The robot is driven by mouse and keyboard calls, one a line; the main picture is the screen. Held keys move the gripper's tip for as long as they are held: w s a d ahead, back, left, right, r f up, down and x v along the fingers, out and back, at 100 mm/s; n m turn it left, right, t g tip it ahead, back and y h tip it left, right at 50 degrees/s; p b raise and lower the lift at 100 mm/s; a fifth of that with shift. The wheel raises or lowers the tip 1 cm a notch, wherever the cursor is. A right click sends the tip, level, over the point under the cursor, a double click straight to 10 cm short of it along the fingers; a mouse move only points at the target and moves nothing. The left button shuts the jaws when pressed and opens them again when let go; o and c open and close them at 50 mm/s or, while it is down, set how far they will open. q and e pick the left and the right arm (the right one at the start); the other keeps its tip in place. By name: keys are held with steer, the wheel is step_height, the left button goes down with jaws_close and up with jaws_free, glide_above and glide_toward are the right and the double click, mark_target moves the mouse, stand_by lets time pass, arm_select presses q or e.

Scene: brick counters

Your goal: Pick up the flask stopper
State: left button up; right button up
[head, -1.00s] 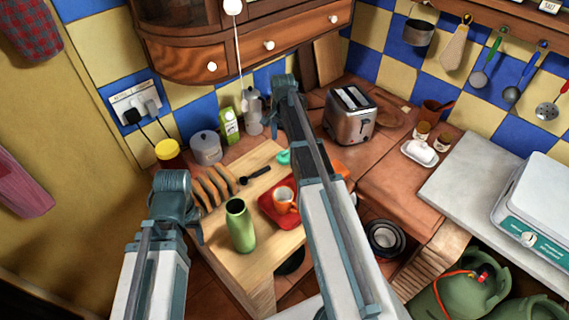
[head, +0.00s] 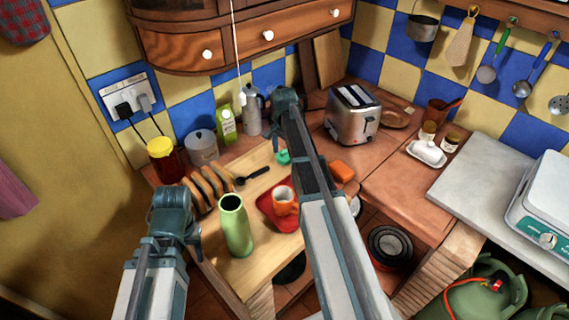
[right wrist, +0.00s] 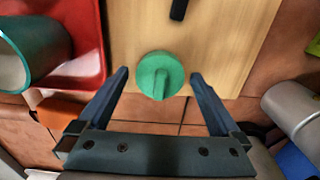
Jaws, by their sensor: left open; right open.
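The flask stopper is a small round teal-green cap with a raised ridge on top. In the head view the stopper (head: 283,157) lies near the far edge of the wooden board, left of my right arm. My right gripper (head: 288,103) shows above and beyond it there. In the right wrist view the stopper (right wrist: 160,75) appears between the two open fingertips of my right gripper (right wrist: 160,72), with nothing gripped. The green flask (head: 236,226) stands upright and open on the board. My left gripper (head: 172,212) is open and empty, left of the flask.
An orange sponge (head: 342,171) and toaster (head: 353,115) are to the right.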

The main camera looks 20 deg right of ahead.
arm_select(q)
steer(key=shift+f, duration=0.2)
arm_select(e)
steer(key=shift+f, duration=0.2)
steer(key=c, duration=1.4)
steer(key=shift+c, duration=0.2)
